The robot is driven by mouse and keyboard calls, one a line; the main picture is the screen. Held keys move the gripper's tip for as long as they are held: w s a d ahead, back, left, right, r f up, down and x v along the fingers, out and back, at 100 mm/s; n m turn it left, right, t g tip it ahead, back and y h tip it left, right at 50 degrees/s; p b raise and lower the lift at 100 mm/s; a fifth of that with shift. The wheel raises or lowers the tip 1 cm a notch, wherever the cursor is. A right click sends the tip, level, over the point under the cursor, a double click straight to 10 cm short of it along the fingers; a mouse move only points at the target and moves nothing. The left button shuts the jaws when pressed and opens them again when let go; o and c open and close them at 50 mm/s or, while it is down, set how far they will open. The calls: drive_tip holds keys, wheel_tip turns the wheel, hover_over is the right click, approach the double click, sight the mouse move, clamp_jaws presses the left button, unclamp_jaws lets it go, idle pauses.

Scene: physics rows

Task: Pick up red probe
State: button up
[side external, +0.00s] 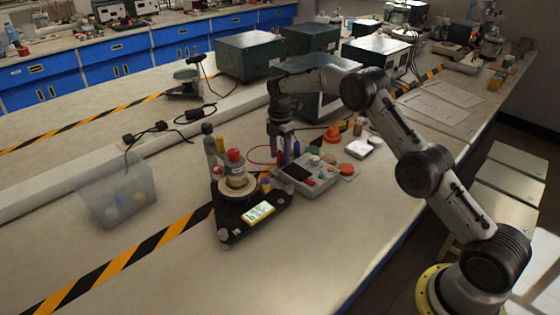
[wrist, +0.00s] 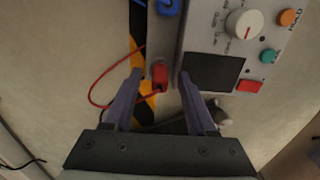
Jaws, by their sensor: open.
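The red probe (wrist: 160,72) is a small red plug-like piece with a red cable, beside the left edge of the grey meter (wrist: 213,38). In the wrist view it lies between the fingertips of my gripper (wrist: 160,77), with a gap visible on each side. My gripper is open. In the side external view my gripper (side external: 283,153) points down beside the meter (side external: 309,172), and its fingers mostly hide the probe. A blue piece (wrist: 168,6) sits just beyond the red one in the wrist view.
A clear bin (side external: 118,196) stands further left. Orange pieces (side external: 347,168) and a white device (side external: 363,147) lie to the right.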

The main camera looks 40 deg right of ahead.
clamp_jaws()
drive_tip(key=shift+r, duration=0.1)
idle(0.4)
